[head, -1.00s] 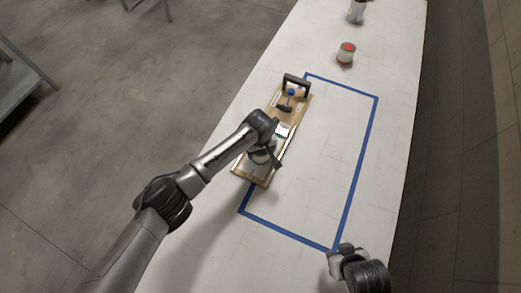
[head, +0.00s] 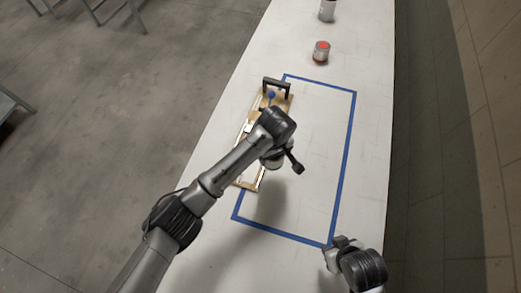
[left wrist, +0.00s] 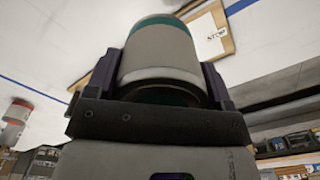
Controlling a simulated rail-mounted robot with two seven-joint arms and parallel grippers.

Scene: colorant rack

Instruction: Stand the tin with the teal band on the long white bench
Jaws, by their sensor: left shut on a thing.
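The tin with the teal band (left wrist: 160,55) fills the middle of the left wrist view, pale grey with a teal stripe. My left gripper (left wrist: 160,82) is shut on it, one dark finger on each side. In the head view my left gripper (head: 280,160) is over the bench at the right edge of the wooden rack, and the tin is mostly hidden by the arm. The long white bench (head: 310,140) runs away from me. My right gripper (head: 335,245) is low at the right, and its jaws are too small to read.
The wooden rack (head: 249,182) has a black handle (head: 277,84) and a blue knob (head: 270,95). Blue tape (head: 346,150) outlines a clear rectangle right of it. A red-topped tin (head: 321,52) and another tin (head: 327,12) stand farther back.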

